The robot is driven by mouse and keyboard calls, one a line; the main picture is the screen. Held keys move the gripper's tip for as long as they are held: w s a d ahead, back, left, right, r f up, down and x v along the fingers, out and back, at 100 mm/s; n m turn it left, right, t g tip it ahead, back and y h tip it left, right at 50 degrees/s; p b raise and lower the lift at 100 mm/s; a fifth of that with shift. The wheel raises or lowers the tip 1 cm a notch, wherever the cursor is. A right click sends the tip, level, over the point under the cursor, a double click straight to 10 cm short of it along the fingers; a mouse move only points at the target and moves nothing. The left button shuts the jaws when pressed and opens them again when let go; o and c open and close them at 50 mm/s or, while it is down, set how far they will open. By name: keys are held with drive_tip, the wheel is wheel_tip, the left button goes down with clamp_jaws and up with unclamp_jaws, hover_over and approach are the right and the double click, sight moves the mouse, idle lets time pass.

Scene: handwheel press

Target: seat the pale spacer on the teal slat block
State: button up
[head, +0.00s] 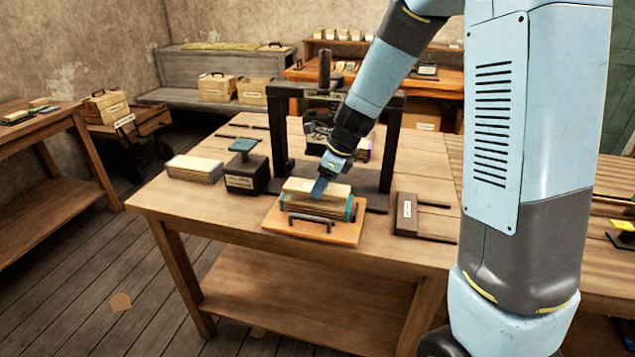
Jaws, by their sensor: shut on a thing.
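The teal slat block (348,213) is a layered stack with teal ends, lying on an orange-brown wooden board (350,234) with a dark handle, near the table's front edge. The pale spacer (337,190) is a flat pale slab at the top of the block. My gripper (319,191) points down onto it and is shut on it, as far as the view shows. The spacer looks level and lined up with the block. I cannot tell whether it touches the block or hangs just above it. The fingers hide part of the spacer.
A black press frame (281,140) stands right behind the board. A dark box with a teal handle (245,175) and a pale slat stack (194,169) are to the left. A dark labelled block (407,213) is to the right. The table's front left (175,200) is clear.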

drive_tip(key=shift+f, duration=1)
idle(0.5)
drive_tip(key=o, duration=1.2)
drive_tip(key=v, duration=1.3)
drive_tip(key=shift+d+r, duration=0.2)
drive_tip(key=shift+r, duration=0.15)
drive_tip(key=s+d+r+n+t+h, duration=0.1)
drive_tip(key=s+d+r+n, duration=0.2)
drive_tip(key=s+n, duration=0.4)
drive_tip(key=s+d+r+n+t+h, duration=0.1)
drive_tip(key=s+d+r+n, duration=0.2)
drive_tip(key=s+n, duration=0.4)
drive_tip(key=s+d+r+n+t+h, duration=0.2)
drive_tip(key=s+d+n, duration=0.3)
drive_tip(key=s+n, duration=0.3)
drive_tip(key=shift+s+d+r, duration=0.25)
drive_tip(key=shift+s+r, duration=0.45)
drive_tip(key=shift+r, duration=0.05)
